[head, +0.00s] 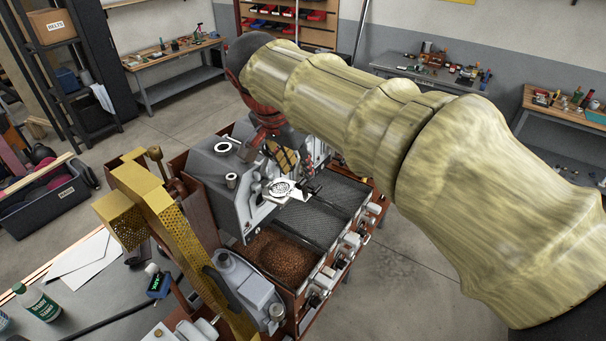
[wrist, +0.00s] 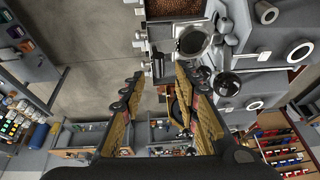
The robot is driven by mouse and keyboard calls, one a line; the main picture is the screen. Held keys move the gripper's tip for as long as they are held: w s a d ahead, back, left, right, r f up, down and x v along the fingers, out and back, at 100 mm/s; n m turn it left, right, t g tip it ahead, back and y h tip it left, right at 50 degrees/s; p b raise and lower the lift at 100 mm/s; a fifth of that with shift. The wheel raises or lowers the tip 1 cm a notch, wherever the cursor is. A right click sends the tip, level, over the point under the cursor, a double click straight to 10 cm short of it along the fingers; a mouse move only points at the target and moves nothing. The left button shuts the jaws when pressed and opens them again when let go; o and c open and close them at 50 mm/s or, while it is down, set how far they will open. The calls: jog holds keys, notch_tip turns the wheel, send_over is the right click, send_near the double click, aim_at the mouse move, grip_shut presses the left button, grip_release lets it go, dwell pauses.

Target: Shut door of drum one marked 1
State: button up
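The sample roaster (head: 220,180) has several grey drum housings in a row, and I cannot read a number 1 on any of them. At the front of the nearest housing is a pale plate with a round face (head: 282,188) and a dark handle beside it; I cannot tell whether this is a drum door. In the wrist view, a round dark disc (wrist: 226,84) and a round grey-rimmed part (wrist: 194,41) sit at the drum fronts. My gripper (wrist: 160,76) is open, with nothing between its fingers. In the head view it hangs over the far housings, partly hidden.
A tray of brown beans (head: 270,254) lies below the near drum, beside dark empty trays (head: 325,208). A yellow perforated guard (head: 185,235) stands at the near left. Workbenches line the walls. The floor right of the roaster (head: 400,275) is clear.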

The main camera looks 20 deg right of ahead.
aim_at(303, 179)
jog(key=x, duration=0.7)
jog(key=shift+d+f, duration=0.1)
jog(key=shift+f, duration=0.1)
jog(key=shift+c, duration=0.4)
grip_shut()
jog(key=shift+r, duration=0.1)
